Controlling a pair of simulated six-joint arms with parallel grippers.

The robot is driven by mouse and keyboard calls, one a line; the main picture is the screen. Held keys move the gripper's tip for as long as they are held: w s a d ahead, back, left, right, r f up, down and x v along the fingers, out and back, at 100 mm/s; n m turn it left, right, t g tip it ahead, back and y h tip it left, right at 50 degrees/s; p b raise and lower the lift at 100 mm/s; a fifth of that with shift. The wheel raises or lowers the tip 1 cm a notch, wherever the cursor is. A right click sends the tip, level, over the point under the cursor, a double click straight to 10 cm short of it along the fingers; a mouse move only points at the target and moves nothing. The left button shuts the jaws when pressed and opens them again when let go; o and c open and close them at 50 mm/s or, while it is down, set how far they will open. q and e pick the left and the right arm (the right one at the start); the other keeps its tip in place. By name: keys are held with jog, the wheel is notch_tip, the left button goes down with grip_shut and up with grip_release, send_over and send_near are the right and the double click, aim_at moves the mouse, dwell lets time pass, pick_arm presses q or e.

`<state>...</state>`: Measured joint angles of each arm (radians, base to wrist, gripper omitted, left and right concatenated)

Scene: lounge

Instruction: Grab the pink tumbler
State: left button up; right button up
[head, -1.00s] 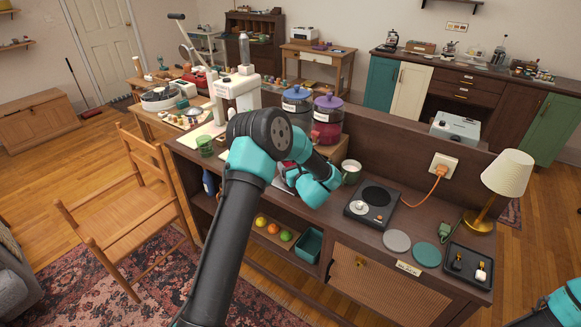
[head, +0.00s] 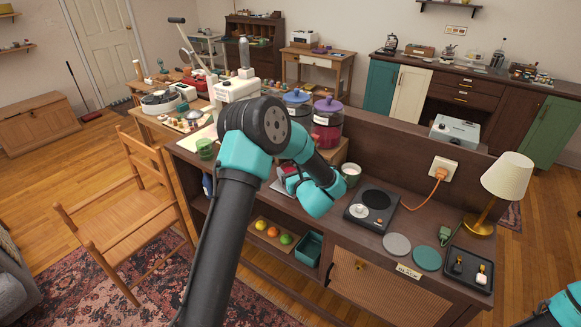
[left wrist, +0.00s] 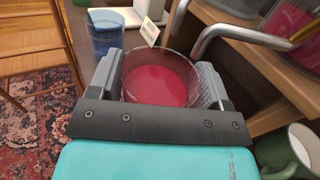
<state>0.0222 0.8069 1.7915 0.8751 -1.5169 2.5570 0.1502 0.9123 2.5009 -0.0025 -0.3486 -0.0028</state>
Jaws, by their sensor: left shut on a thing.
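The pink tumbler (left wrist: 158,80) is a clear glass with a pinkish-red inside, seen from above in the left wrist view. My left gripper (left wrist: 158,68) has one finger on each side of it and is shut on it. The tumbler looks upright. In the head view my left arm covers most of the grip, and the tumbler cannot be clearly made out there. Only a teal part of my right arm shows at the lower right corner of the head view; its gripper is out of frame.
A metal spout (left wrist: 228,32) is close to the tumbler's right. A blue glass (left wrist: 105,35) stands beyond it. A green mug (head: 351,173) stands right of my gripper, before the hot plate (head: 371,207). A purple-lidded dispenser (head: 327,122) stands behind.

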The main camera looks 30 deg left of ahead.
pick_arm(q)
jog(key=s+d+r, duration=0.1)
jog(key=s+d, duration=0.4)
jog(key=s, duration=0.3)
jog(key=shift+s, duration=0.35)
jog(key=shift+d, duration=0.2)
dwell(0.7)
